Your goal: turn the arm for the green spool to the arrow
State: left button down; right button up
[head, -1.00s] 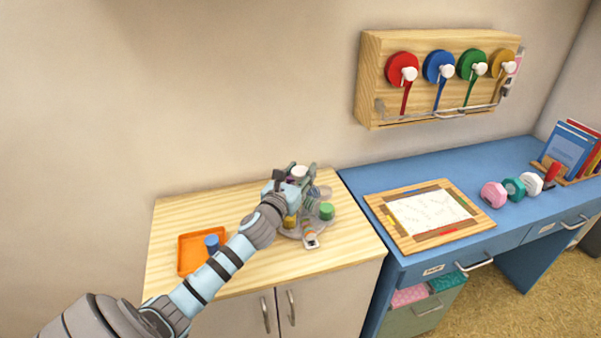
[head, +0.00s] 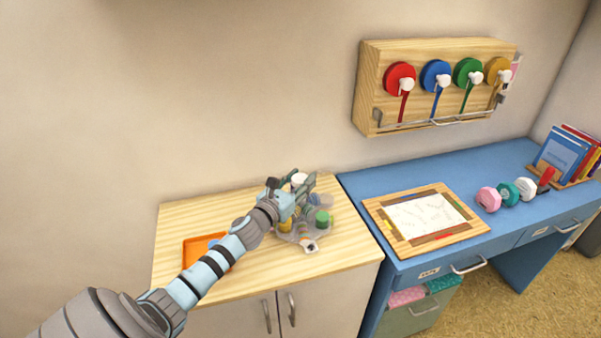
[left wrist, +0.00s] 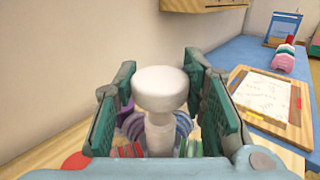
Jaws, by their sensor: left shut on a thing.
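My left gripper (left wrist: 168,115) is shut on the white knob (left wrist: 160,90) at the centre of a low round stand on the wooden cabinet. The knob's top also shows in the head view (head: 299,179). A green round piece (head: 323,217) sits at the stand's right side, and a yellow one (head: 286,224) is partly hidden by the gripper. A striped strip with a white tab (head: 309,246) lies at the stand's front; any arrow on it is too small to read. The green spool (head: 466,71) on the wall rack has a white knob and a hanging green strip. My right gripper is not in view.
An orange tray (head: 188,257) lies left, partly behind my arm. The wall rack (head: 368,80) also holds red, blue and yellow spools. The cabinet's back left is clear.

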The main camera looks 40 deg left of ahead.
pick_arm(q)
jog(key=shift+a+r+m+h+p, duration=0.1)
jog(key=shift+r+m+h+p, duration=0.2)
jog(key=shift+m+h+p, duration=0.35)
jog(key=shift+f+h, duration=0.1)
jog(key=shift+h, duration=0.45)
jog(key=shift+w+f+m+h, duration=0.1)
jog(key=shift+f+m+h, duration=0.1)
jog(key=shift+m+h, duration=0.4)
jog(key=m+h+b, duration=0.1)
jog(key=h+b, duration=0.1)
jog(key=b, duration=0.1)
jog(key=shift+f+m+g+h, duration=0.15)
jog(key=shift+m+g+h, duration=0.15)
jog(key=shift+m+h, duration=0.1)
jog(key=shift+m+g+h+b, duration=0.3)
jog(key=shift+m+h+b, duration=0.25)
jog(key=shift+h+b, duration=0.5)
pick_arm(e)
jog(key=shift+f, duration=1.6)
pick_arm(q)
jog(key=shift+r, duration=0.2)
jog(key=c, duration=1)
grip_release()
